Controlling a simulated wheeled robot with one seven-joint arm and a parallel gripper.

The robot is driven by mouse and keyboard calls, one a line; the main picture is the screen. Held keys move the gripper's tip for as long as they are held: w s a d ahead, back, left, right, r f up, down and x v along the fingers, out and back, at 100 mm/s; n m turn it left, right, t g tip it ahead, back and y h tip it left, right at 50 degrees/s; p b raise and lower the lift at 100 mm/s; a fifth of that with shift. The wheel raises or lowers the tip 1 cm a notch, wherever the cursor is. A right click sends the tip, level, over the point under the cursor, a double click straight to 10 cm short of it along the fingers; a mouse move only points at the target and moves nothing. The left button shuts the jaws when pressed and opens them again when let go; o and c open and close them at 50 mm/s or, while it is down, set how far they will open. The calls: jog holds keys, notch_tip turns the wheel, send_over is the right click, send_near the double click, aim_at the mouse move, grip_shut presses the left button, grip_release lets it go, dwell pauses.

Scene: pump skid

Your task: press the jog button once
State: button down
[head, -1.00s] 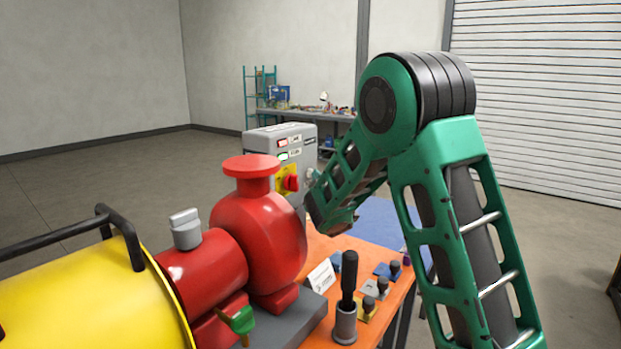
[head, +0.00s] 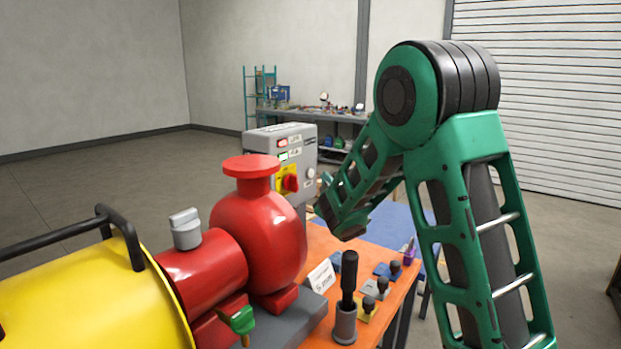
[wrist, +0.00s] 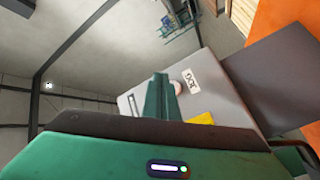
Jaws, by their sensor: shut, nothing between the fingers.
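The grey control box (head: 283,143) stands behind the red pump. Its jog button (wrist: 176,87) is a pale round button beside the JOG label (wrist: 191,80) in the wrist view, partly hidden by my finger. A pale round button also shows on the right part of the box in the head view. My gripper (wrist: 160,96) is shut and empty. In the wrist view its fingers overlap the box face near the button; I cannot tell the gap. In the head view my arm's end is right of the box.
A red rotary switch (head: 290,182) on a yellow plate sits on the box. The red pump (head: 260,225) stands in front. Several dark-knobbed parts and a black-handled tool (head: 348,280) stand on the orange tabletop (head: 318,240).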

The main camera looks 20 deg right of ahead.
jog(key=shift+s+d, duration=0.5)
jog(key=shift+s, duration=0.2)
jog(key=shift+s+d, duration=0.45)
jog(key=shift+s, duration=0.2)
jog(key=s+d+f+m+g+h, duration=0.1)
jog(key=s+d+f+m+g, duration=0.35)
jog(key=s+d, duration=0.4)
jog(key=s+d+f+m+g+h, duration=0.1)
jog(key=s+d+f+m+g, duration=0.3)
jog(key=s, duration=0.7)
jog(key=s+a+f+m+g+y, duration=0.1)
jog(key=s+a+m+g, duration=0.1)
jog(key=s, duration=0.8)
jog(key=s+a+f+m+g+y, duration=0.1)
jog(key=s+g, duration=0.3)
jog(key=s, duration=0.7)
jog(key=s+a+f+m+g+y, duration=0.1)
jog(key=s+a+m+g+y, duration=0.1)
jog(key=s, duration=0.9)
jog(key=shift+a+f+m+g+y, duration=0.3)
jog(key=shift+a+g+y, duration=0.4)
jog(key=shift+a+g, duration=0.35)
